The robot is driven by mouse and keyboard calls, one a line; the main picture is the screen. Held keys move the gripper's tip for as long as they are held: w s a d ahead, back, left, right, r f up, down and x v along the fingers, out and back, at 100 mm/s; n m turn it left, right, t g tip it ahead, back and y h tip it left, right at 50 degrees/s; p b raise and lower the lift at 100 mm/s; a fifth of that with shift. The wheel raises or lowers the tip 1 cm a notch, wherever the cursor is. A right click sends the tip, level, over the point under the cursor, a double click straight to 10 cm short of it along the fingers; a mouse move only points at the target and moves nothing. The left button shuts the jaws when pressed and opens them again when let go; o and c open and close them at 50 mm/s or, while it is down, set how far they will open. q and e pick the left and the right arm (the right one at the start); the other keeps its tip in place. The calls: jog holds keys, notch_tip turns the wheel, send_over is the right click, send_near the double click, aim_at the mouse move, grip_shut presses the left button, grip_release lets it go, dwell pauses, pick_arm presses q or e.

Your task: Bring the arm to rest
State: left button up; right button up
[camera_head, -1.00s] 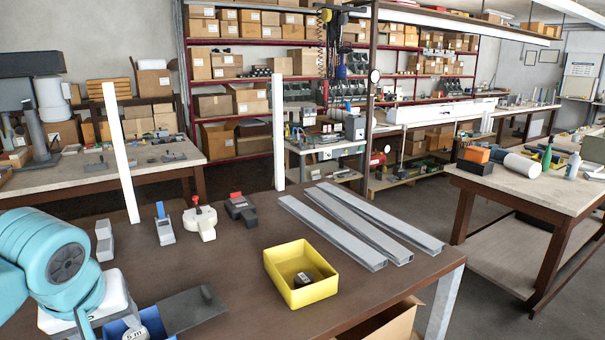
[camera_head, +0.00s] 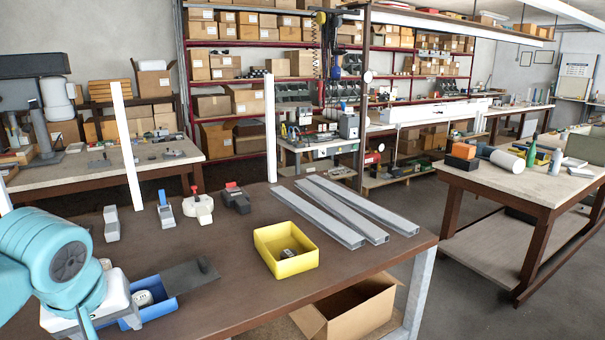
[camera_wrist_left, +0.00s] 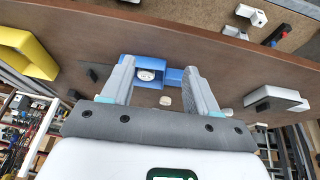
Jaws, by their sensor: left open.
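My left arm comes in at the lower left of the head view. In the left wrist view my left gripper (camera_wrist_left: 163,88) is open, with its two grey fingers apart and nothing between them gripped. Beyond the fingertips a blue bin (camera_wrist_left: 176,74) on the bench holds a round pale item (camera_wrist_left: 147,75). In the head view the blue bin (camera_head: 158,311) is partly hidden by my wrist. My right gripper is not in view.
The brown bench (camera_head: 225,250) carries a yellow bin (camera_head: 288,265) with a small item inside, grey profiles (camera_head: 330,218), several hand tools and a dark flat piece (camera_head: 185,276). White uprights (camera_head: 270,130) stand at its back edge. An open carton (camera_head: 350,312) sits below.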

pick_arm(q)
jog(key=w+d+f+m+g+h, duration=0.1)
jog(key=d+f, duration=0.3)
jog(key=f, duration=0.5)
jog(key=w+d+f+m+g+h, duration=0.1)
jog(key=d+f+m+h, duration=0.15)
jog(key=f, duration=0.55)
jog(key=d+f+m, duration=0.1)
jog(key=d+f, duration=0.3)
jog(key=f, duration=0.5)
jog(key=s+d+f+g+h, duration=0.1)
jog(key=s+d+f, duration=0.2)
jog(key=s+f, duration=0.5)
jog(key=s+d+f+g+h, duration=0.1)
jog(key=s+d+f, duration=0.2)
jog(key=s+f, duration=0.6)
notch_tip(320, 180, down, 4)
jog(key=shift+s+d+f, duration=0.2)
jog(key=shift+d, duration=0.05)
